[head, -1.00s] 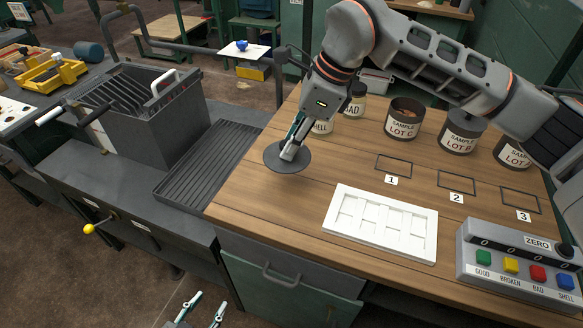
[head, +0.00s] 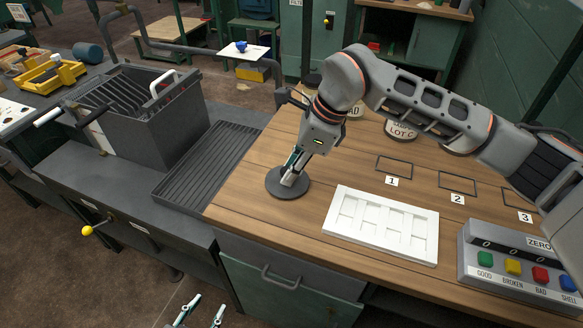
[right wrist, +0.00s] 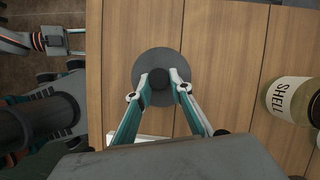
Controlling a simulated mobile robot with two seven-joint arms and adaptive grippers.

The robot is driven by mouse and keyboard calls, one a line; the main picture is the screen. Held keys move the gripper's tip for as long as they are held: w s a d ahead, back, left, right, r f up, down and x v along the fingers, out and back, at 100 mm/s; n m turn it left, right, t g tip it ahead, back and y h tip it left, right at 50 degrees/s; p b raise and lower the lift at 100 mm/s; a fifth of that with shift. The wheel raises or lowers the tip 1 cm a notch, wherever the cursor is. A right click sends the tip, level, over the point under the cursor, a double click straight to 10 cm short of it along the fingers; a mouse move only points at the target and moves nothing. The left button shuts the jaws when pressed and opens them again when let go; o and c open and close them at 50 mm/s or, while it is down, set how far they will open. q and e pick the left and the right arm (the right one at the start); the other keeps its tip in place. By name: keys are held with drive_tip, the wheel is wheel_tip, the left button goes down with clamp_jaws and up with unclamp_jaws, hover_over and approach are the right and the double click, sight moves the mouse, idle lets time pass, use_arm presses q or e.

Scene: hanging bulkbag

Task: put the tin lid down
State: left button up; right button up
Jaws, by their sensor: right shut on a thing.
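The tin lid (head: 274,186) is a dark grey round disc at the left side of the wooden bench top in the head view. It also shows in the right wrist view (right wrist: 160,103), with a dark knob at its centre. My right gripper (head: 288,182) is above the lid with its fingers shut on the knob. The lid looks level and at or very near the wood; I cannot tell if it touches. My left gripper (head: 202,312) is low at the bottom edge of the head view, off the bench, with its two fingers apart and nothing between them.
A white sectioned tray (head: 381,224) lies right of the lid, with the button box (head: 522,262) beyond it. The Lot C tin (head: 401,130) and jars stand behind, partly hidden by my right arm. A ridged grey drain plate (head: 208,163) is left of the bench top.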

drive_tip(key=o, duration=1)
drive_tip(key=shift+f, duration=0.1)
drive_tip(key=v, duration=1.2)
drive_tip(key=shift+p, duration=0.4)
